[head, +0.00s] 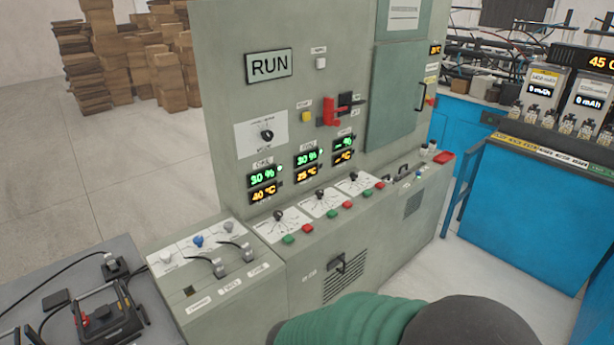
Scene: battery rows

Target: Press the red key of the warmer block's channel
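A grey control cabinet carries three channel readouts. The left readout (263,188) shows 30 % in green and 40 °C in amber. The middle readout (307,166) shows 30 % and about 25 °C. The right readout (343,149) shows dashes. On the sloping desk below, each channel has a black knob and a green and a red key. The left channel's red key (307,228) sits right of its green key (288,239). The middle red key (348,204) and right red key (380,185) lie further back. Neither gripper shows; a green and dark part of mine fills the bottom edge.
A RUN sign (269,65), a red lever (329,112) and a selector knob (267,135) are on the upright panel. A lower grey box (229,275) with cables adjoins at left, beside a dark table (120,260). Blue benches stand right; the floor between is clear.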

